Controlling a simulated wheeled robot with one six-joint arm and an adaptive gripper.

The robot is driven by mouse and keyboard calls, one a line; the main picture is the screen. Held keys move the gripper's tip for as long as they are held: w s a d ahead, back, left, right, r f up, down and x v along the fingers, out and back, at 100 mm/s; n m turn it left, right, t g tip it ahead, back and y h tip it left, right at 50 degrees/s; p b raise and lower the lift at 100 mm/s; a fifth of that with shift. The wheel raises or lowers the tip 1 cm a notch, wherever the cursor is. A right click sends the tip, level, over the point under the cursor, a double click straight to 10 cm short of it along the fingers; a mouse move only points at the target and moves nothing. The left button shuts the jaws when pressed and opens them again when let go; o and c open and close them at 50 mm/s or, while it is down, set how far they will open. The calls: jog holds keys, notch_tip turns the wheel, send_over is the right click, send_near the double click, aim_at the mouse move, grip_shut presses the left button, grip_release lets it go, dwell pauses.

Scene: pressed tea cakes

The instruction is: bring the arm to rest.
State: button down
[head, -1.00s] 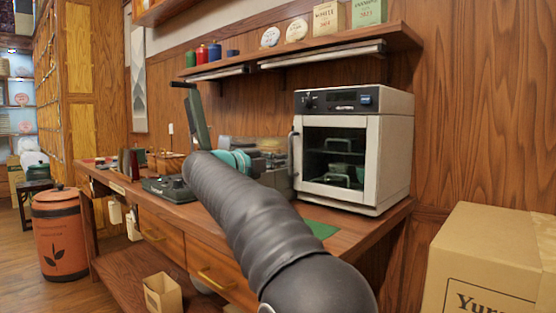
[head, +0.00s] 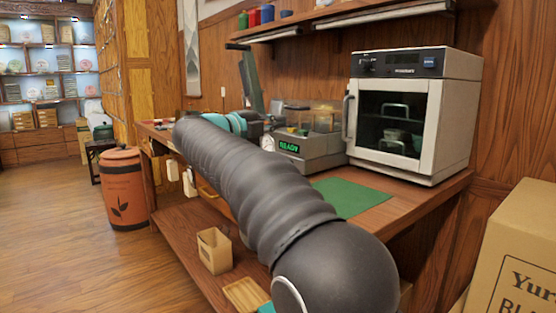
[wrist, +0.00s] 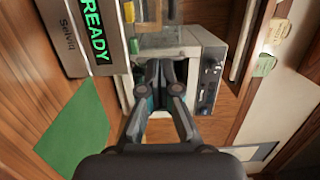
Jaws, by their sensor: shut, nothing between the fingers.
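My gripper (wrist: 165,85) shows in the wrist view with its dark fingers together and nothing between them. It is in the air in front of the white oven (wrist: 200,60), apart from what I can see around it. In the head view my dark, ribbed arm reaches from the lower right up over the workbench, with teal bands near its far end. The gripper itself is mostly hidden there behind the arm.
The oven (head: 412,115) stands on the wooden bench near a green mat (head: 350,197) and a machine whose display reads READY (head: 289,146). A grey-green lever (head: 251,82) rises behind my arm. A cardboard box (head: 520,250) is at right.

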jog(key=w+a+f+n+t+y, duration=0.2)
jog(key=w+a+n+t+y, duration=0.15)
jog(key=a+n+y, duration=0.4)
jog(key=w+a+f+n+t+y, duration=0.2)
jog(key=a+n+t+y, duration=0.2)
jog(key=a+n+y, duration=0.3)
jog(key=s+a+f+n+g+y, duration=0.2)
jog(key=s+f+n+g+y, duration=0.45)
jog(key=s+f+n, duration=0.4)
jog(key=s+d+f+n+g+h, duration=0.2)
jog(key=s+d+f+g, duration=0.2)
jog(key=s+d+f, duration=0.4)
jog(key=s+d+f+n+g+h, duration=0.25)
jog(key=s+d+f, duration=0.35)
jog(key=s, duration=0.4)
jog(key=s+d+f+m+g+h, duration=0.1)
jog(key=s+d+f, duration=0.4)
jog(key=s+d, duration=1)
jog(key=shift+s+d+m+h, duration=0.25)
jog(key=shift+s+m+h, duration=0.2)
jog(key=shift+s+h, duration=0.65)
